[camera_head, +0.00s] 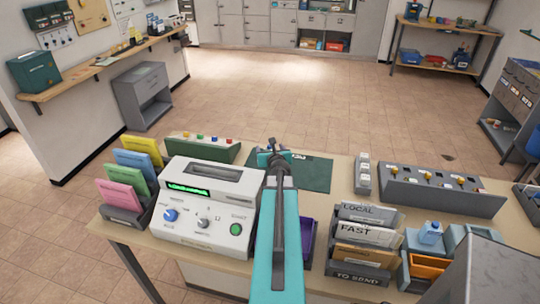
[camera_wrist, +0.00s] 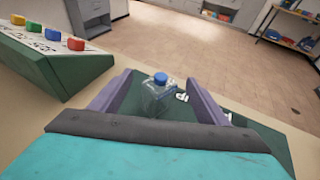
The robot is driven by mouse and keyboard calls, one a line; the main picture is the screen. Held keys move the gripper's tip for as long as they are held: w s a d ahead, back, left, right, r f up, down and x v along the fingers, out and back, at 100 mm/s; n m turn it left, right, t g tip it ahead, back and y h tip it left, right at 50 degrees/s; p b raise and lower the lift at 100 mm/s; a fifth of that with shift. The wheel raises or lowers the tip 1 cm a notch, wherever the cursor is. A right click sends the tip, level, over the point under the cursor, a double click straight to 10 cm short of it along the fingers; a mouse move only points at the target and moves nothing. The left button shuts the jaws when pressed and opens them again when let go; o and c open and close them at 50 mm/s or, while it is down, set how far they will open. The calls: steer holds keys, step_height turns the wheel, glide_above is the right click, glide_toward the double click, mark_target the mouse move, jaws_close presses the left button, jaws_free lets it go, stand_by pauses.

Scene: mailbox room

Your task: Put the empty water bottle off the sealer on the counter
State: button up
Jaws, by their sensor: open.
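A clear water bottle with a blue cap (camera_wrist: 160,92) stands upright on the dark green mat, seen in the wrist view between my two purple-grey fingers. My gripper (camera_head: 274,156) is open around the bottle, one finger to each side; I cannot tell if either touches it. In the head view the arm hides the bottle. The white machine with a green display, a blue knob and a green button, seemingly the sealer (camera_head: 205,200), stands left of my arm on the wooden counter (camera_head: 400,213). I see no bottle on its top.
The green mat (camera_head: 312,174) lies under my gripper. A green box with coloured buttons (camera_head: 202,148) and coloured folders (camera_head: 130,180) stand left. A LOCAL/FAST letter sorter (camera_head: 362,240), a grey switch panel (camera_head: 440,188) and blue bins (camera_head: 432,235) fill the right.

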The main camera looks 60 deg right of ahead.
steer(key=shift+w+d, duration=0.1)
steer(key=shift+d, duration=0.05)
steer(key=shift+c, duration=0.2)
stand_by(0.3)
steer(key=c, duration=1.1)
steer(key=shift+r, duration=0.1)
step_height(320, 180, up, 10)
steer(key=p, duration=0.2)
steer(key=shift+p, duration=0.4)
